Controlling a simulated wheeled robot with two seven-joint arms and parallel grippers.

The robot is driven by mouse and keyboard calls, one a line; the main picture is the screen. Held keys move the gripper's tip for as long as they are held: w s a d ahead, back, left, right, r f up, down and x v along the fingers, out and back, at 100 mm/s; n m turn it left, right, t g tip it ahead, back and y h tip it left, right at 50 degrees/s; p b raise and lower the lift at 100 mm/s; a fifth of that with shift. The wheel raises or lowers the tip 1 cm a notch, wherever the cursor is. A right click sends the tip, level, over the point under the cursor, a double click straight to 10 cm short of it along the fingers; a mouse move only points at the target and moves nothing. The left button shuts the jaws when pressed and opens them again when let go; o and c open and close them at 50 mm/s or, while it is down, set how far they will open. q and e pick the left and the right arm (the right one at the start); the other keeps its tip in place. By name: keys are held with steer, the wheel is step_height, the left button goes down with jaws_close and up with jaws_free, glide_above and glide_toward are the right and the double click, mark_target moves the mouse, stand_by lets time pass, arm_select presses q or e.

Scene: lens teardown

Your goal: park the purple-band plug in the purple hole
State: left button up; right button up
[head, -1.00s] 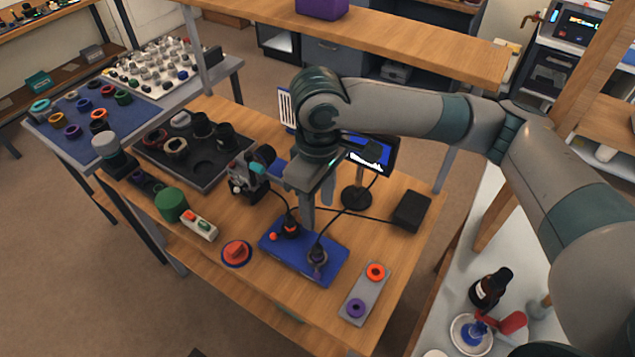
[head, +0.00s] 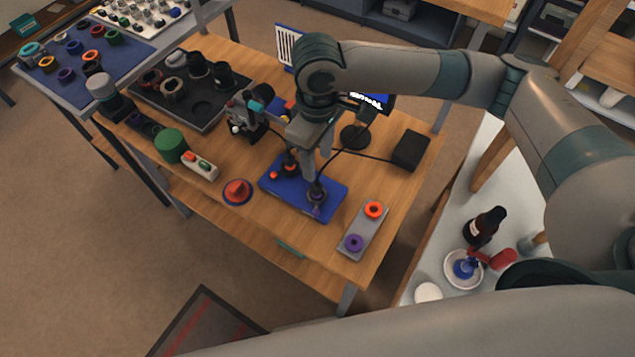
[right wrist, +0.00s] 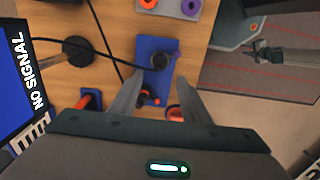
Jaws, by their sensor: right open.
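The purple-band plug (head: 316,194) stands on a blue board (head: 333,207), with a dark cable. It also shows in the right wrist view (right wrist: 161,61). A plug with an orange-red band (head: 290,168) stands on the same board. The purple hole (head: 354,243) is a purple ring at the near end of a grey plate (head: 363,228), right of the board. My right gripper (head: 312,172) is open and points down over the board, by the plugs. In the right wrist view its fingertips (right wrist: 159,76) lie apart on either side, with no plug gripped. My left gripper is not visible.
An orange ring (head: 374,210) is at the grey plate's far end. A red knob (head: 237,190), a switch box (head: 200,165) and a green cylinder (head: 171,145) stand left. A black box (head: 410,150) and a monitor stand are behind. Cables cross the table.

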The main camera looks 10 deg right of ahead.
mark_target(318, 186)
step_height(318, 186, down, 12)
steer(key=shift+f+p, duration=0.1)
steer(key=shift+p, duration=1.05)
steer(key=c, duration=0.7)
steer(key=o, duration=0.7)
steer(key=shift+r, duration=0.2)
step_height(318, 186, up, 17)
steer(key=b, duration=0.3)
steer(key=shift+b, duration=0.3)
steer(key=shift+r, duration=0.1)
